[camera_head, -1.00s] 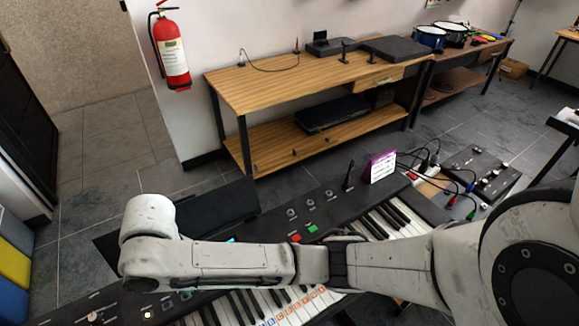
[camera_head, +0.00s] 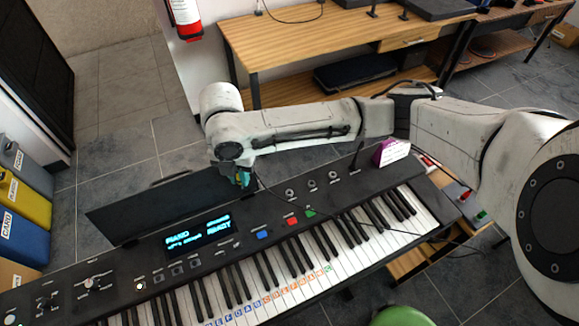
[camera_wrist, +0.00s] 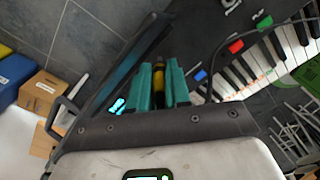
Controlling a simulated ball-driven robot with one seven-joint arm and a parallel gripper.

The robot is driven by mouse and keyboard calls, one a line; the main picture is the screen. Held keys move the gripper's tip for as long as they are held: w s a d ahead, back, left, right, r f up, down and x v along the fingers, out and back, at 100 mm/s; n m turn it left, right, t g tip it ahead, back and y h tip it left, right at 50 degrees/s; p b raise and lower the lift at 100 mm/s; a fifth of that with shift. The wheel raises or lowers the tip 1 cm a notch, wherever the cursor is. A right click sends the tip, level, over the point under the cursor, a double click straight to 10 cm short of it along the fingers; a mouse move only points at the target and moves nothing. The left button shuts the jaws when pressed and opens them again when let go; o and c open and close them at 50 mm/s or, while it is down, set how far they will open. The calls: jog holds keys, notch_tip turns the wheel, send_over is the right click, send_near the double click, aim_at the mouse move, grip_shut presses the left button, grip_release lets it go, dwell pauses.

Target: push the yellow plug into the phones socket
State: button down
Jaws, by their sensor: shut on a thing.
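My gripper (camera_head: 241,179) has teal fingers and hangs over the back edge of the keyboard (camera_head: 135,262), near its display. In the wrist view my gripper (camera_wrist: 160,85) is shut on the yellow plug (camera_wrist: 159,76), which sits between the fingers. A thin dark cable (camera_head: 345,217) runs from near my gripper across the keyboard to the right. Several round sockets sit on the keyboard's top panel, right of my gripper; one is the left socket (camera_head: 289,194). Their labels are too small to read, so I cannot tell which is phones. The plug is apart from them.
The lit display (camera_head: 198,236) is below my gripper. A purple and white card (camera_head: 392,152) stands on the keyboard's right part, beside a thin upright black part (camera_head: 356,157). A wooden bench (camera_head: 290,55) stands behind. Coloured boxes (camera_head: 22,205) are at the left.

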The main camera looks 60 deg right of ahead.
jog(key=s+d+f+n+p, duration=0.1)
jog(key=s+d+n, duration=0.7)
jog(key=s+n, duration=0.15)
jog(key=n+b, duration=0.1)
jog(key=b, duration=0.3)
send_over(290, 195)
jog(key=shift+w+d+f, duration=0.15)
jog(key=shift+d+f, duration=0.05)
jog(key=shift+f, duration=1.2)
jog(key=shift+w+d+f, duration=0.15)
jog(key=shift+f, duration=1.25)
jog(key=shift+f+b, duration=0.5)
jog(key=shift+f, duration=0.55)
jog(key=shift+s+f, duration=0.15)
jog(key=shift+f, duration=0.25)
dwell(0.3)
jog(key=c, duration=1.3)
grip_release()
jog(key=shift+a, duration=0.1)
jog(key=o, duration=0.3)
jog(key=shift+r, duration=0.2)
notch_tip(290, 195, up, 11)
jog(key=b, duration=0.1)
jog(key=shift+r, duration=0.15)
